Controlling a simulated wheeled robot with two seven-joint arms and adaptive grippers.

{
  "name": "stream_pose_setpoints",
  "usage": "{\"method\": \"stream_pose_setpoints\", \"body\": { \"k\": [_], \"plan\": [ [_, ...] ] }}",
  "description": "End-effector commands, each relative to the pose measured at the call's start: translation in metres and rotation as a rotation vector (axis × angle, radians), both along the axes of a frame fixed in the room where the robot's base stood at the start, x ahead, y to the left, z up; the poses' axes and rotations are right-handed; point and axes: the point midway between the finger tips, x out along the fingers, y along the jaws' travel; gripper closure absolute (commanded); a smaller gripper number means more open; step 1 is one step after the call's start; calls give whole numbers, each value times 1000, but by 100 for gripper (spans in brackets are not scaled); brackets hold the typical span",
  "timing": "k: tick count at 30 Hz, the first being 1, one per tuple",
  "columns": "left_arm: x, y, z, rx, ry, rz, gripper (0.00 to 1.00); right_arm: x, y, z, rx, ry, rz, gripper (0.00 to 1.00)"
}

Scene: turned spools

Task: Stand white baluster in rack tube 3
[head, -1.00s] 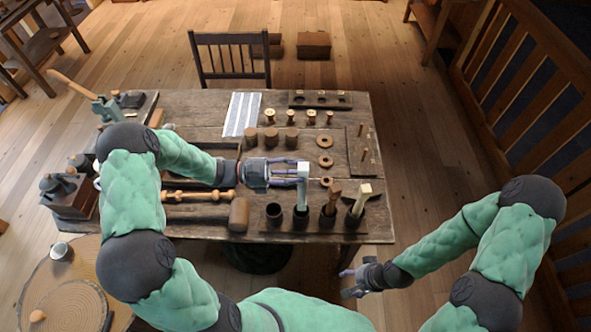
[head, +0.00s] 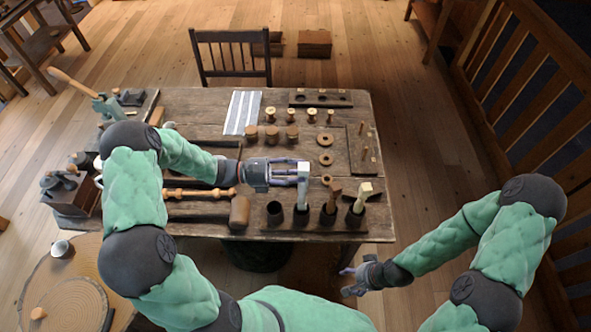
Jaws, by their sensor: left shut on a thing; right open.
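The white baluster (head: 302,192) is upright in my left gripper (head: 304,172), which is shut on its upper part. Its lower end is at the mouth of the second rack tube from the left (head: 301,217); I cannot tell whether it is inside or just above. The rack (head: 318,234) is at the table's front edge. Its leftmost dark tube (head: 274,213) looks empty. A brown baluster (head: 333,194) stands in the third tube from the left, and a cream one (head: 361,195) leans in the rightmost. My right gripper (head: 350,282) is open and empty, off the table's front edge.
A holed block (head: 320,98) sits at the back.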

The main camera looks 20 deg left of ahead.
Motion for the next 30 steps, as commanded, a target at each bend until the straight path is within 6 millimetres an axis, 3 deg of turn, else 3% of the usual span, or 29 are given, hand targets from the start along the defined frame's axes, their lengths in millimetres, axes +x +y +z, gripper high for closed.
{"method": "stream_pose_setpoints", "body": {
  "k": [30],
  "plan": [
    [0, 0, -22, 0, 0, 0, 93, 0, 0, -12, 0, 0, 0, 35]
  ]
}}
